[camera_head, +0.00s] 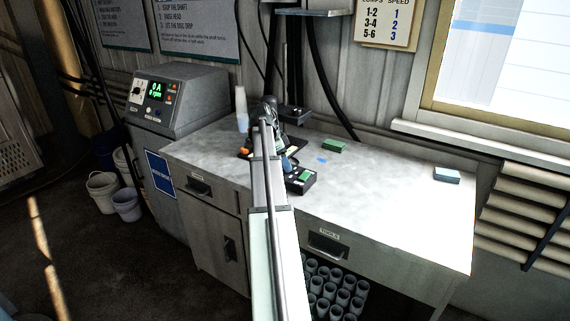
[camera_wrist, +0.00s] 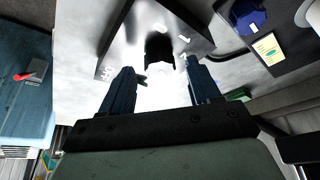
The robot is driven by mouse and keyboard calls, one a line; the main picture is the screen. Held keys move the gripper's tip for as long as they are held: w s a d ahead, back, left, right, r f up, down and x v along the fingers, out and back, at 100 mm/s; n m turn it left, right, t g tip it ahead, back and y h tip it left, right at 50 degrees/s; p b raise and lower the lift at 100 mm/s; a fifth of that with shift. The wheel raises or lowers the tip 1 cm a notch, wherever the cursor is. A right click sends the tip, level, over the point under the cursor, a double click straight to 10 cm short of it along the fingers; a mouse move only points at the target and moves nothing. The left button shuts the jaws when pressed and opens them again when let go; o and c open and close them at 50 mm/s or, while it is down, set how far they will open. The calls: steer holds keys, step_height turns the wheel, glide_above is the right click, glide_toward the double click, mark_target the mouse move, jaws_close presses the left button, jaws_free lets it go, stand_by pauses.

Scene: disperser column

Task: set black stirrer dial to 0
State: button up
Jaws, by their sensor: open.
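In the wrist view a black dial (camera_wrist: 158,48) stands out from a bright metal panel (camera_wrist: 185,20) with white numerals around it. A "1" is readable to its right, and another mark shows at the lower left. The dial's pointer direction is not clear. My gripper (camera_wrist: 162,76) is open, with one dark finger on each side of the view and the dial between and just beyond the tips. I see no finger touching it. In the head view my gripper (camera_head: 266,108) is at the equipment on the bench, and my arm hides the dial.
A grey control cabinet (camera_head: 175,95) with a lit green display reading zero stands at the left of the bench (camera_head: 390,200). A black box with a blue knob (camera_wrist: 252,15) is at the wrist view's upper right. A speed chart (camera_head: 388,24) hangs on the wall. The bench's right half is mostly clear.

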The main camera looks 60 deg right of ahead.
steer(key=shift+s+d+f, duration=0.15)
steer(key=shift+f, duration=0.4)
steer(key=c, duration=1)
